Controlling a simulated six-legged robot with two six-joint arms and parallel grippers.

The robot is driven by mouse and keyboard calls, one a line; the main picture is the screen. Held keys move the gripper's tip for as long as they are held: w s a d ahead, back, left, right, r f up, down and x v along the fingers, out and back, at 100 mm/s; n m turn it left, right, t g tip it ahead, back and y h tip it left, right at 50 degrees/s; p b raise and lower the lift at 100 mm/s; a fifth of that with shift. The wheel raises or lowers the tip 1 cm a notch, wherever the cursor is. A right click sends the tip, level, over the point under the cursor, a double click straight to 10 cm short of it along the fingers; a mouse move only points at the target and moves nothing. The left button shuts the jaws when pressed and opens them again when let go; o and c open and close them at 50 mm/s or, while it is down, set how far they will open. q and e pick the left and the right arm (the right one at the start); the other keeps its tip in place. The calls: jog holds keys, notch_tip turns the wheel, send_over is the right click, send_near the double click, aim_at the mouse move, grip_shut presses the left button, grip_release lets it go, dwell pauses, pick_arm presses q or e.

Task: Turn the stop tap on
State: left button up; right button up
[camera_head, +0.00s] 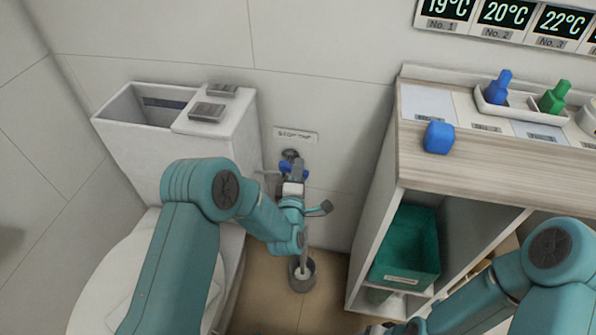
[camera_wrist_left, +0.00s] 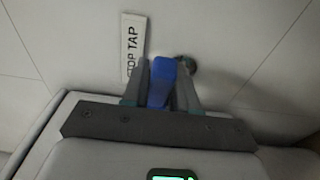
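The stop tap, with a blue handle (camera_head: 285,167), sticks out from the tiled wall under a small "STOP TAP" label (camera_head: 296,135). My left gripper (camera_head: 292,172) is at the tap, pointing at the wall, and hides part of it. In the left wrist view, the blue handle (camera_wrist_left: 161,82) sits between the two fingers of my left gripper (camera_wrist_left: 164,75) and fills the gap at their tips. The label (camera_wrist_left: 133,47) is just left of it. My right arm comes in at the lower right; its fingers are below the picture.
A white toilet cistern (camera_head: 222,140) stands close left of the tap. A grey cup-shaped holder (camera_head: 302,277) stands on the floor below.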

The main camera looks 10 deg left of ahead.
pick_arm(q)
grip_shut()
jog(key=shift+s+a+f+m+h+b, duration=0.15)
jog(key=shift+m+h+b, duration=0.25)
jog(key=shift+h+b, duration=0.3)
jog(key=shift+s+a+m+g+h+b, duration=0.35)
jog(key=shift+m+g+h+b, duration=0.35)
jog(key=shift+m+h, duration=0.85)
jog(key=shift+s+a+m+g+h+b, duration=0.35)
jog(key=shift+m+h+b, duration=0.6)
jog(key=shift+h, duration=1.15)
jog(key=shift+s+a+m+g+h+b, duration=0.2)
jog(key=shift+s+m+g+h+b, duration=0.4)
jog(key=shift+m+h, duration=1)
jog(key=shift+w+g+h, duration=0.1)
jog(key=shift+g+h, duration=0.25)
jog(key=shift+h, duration=0.2)
jog(key=o, duration=0.7)
grip_release()
jog(key=shift+o, duration=0.2)
